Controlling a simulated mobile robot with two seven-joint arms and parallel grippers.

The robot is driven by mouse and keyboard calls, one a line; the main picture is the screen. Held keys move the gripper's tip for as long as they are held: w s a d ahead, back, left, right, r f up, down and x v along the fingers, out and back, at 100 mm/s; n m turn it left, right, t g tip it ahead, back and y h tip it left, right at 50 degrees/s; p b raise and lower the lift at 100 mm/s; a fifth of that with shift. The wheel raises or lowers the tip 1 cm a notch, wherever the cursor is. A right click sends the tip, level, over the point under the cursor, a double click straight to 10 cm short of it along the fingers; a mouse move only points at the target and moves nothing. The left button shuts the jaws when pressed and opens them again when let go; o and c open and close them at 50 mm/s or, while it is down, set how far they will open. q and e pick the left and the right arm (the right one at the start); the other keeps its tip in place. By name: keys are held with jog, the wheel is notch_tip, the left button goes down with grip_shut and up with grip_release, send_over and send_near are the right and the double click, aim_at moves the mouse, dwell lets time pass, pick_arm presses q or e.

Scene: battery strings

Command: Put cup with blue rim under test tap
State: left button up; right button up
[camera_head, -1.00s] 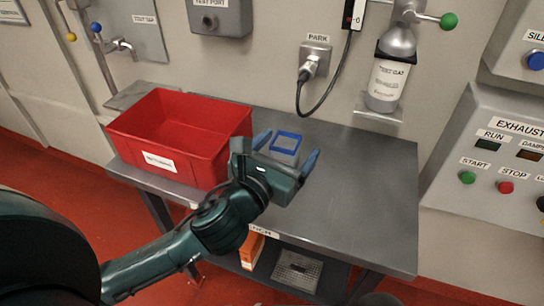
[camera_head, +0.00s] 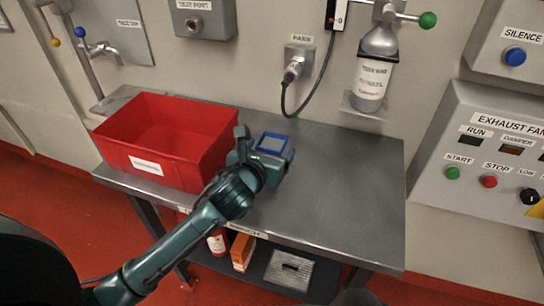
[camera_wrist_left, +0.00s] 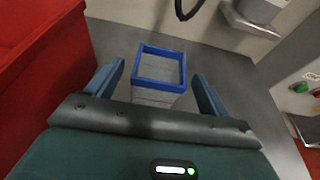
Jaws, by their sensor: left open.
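The clear square cup with a blue rim (camera_head: 272,143) stands upright on the grey bench, right of the red bin. In the left wrist view the cup (camera_wrist_left: 159,75) sits between my two blue fingers, with a gap on each side. The gripper body hides the cup's lower part in the head view. The test tap (camera_head: 104,50) is on the wall at the upper left, above a small grey ledge (camera_head: 115,98). My right gripper is not in view.
The red bin (camera_head: 165,140) stands between the cup and the tap side. A gas bottle (camera_head: 374,75) hangs on the wall, and a black cable (camera_head: 312,90) runs from the park socket (camera_head: 296,62). The bench's right half (camera_head: 345,185) is clear.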

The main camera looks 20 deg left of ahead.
pick_arm(q)
jog(key=shift+x, duration=1.5)
jog(key=shift+r, duration=0.1)
jog(key=shift+c, duration=0.3)
jog(key=c, duration=1.1)
jog(key=shift+o, duration=0.2)
